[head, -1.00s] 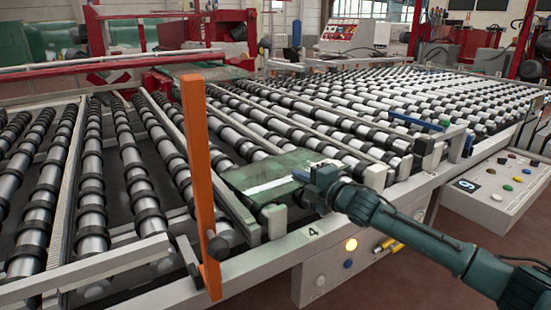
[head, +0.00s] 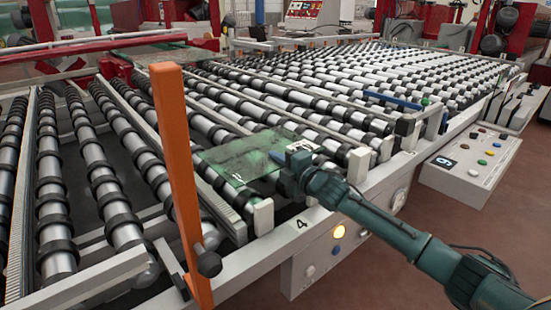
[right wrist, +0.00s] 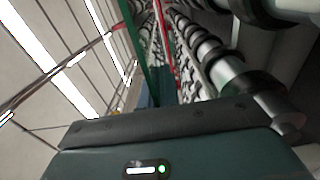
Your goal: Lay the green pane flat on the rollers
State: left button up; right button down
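The green pane (head: 235,162) is a see-through sheet over the near ends of the rollers (head: 215,117) in the head view, just right of the orange post. It looks close to level. Whether its underside touches the rollers cannot be told. My right gripper (head: 282,160) is at the pane's right edge, with a blue fingertip over the glass, and appears shut on it. In the right wrist view a thin green strip (right wrist: 158,60) runs away from the gripper, probably the pane seen edge-on. My left gripper is not in view.
An orange post (head: 178,185) stands upright left of the pane. White end blocks (head: 263,217) and the frame rail marked 4 (head: 325,214) lie along the near edge. A button panel (head: 465,165) is at the right. The rollers behind the pane are bare.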

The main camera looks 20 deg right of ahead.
aim_at(277, 180)
jog(key=shift+f, duration=0.4)
jog(key=shift+f+b, duration=0.85)
jog(key=shift+f, duration=0.05)
notch_tip(277, 180, down, 2)
jog(key=shift+f+b, duration=0.1)
jog(key=shift+b, duration=0.65)
jog(key=shift+w+f+b, duration=0.1)
jog(key=shift+f+b, duration=0.35)
jog(key=shift+f, duration=0.2)
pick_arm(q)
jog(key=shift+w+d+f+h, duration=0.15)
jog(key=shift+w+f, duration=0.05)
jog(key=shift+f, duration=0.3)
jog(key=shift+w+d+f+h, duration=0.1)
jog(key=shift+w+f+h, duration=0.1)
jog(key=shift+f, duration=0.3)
pick_arm(e)
jog(key=shift+f, duration=0.15)
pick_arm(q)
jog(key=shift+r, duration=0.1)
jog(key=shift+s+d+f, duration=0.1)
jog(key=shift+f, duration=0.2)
pick_arm(e)
jog(key=shift+f, duration=0.15)
